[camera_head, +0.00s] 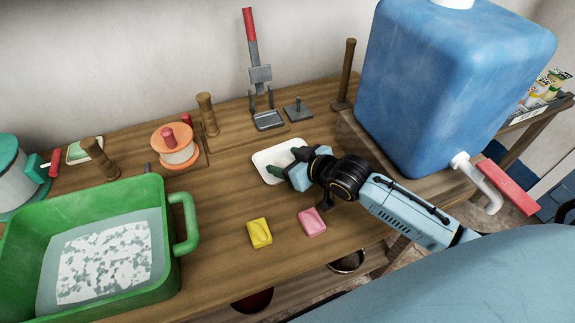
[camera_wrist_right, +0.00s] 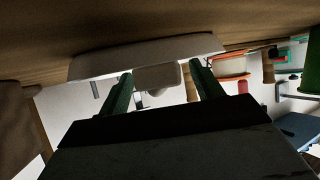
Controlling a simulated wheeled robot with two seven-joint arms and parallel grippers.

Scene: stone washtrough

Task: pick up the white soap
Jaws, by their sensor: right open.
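The white soap (camera_wrist_right: 158,78) shows in the right wrist view as a pale block between the two green fingers of my right gripper (camera_wrist_right: 162,90). It is at the white dish (camera_wrist_right: 145,56). In the head view the white dish (camera_head: 264,158) stands on the wooden table, and my right gripper (camera_head: 285,163) reaches over it from the right with its fingers apart. The gripper hides part of the dish, and I cannot make out the soap there. I cannot tell whether the fingers touch it. My left gripper is not in view.
A yellow soap (camera_head: 260,233) and a pink soap (camera_head: 312,222) lie on the table (camera_head: 222,215) in front of the dish. A green basin (camera_head: 170,255) of water stands left. A large blue water tank (camera_head: 440,90) stands right, close to my arm.

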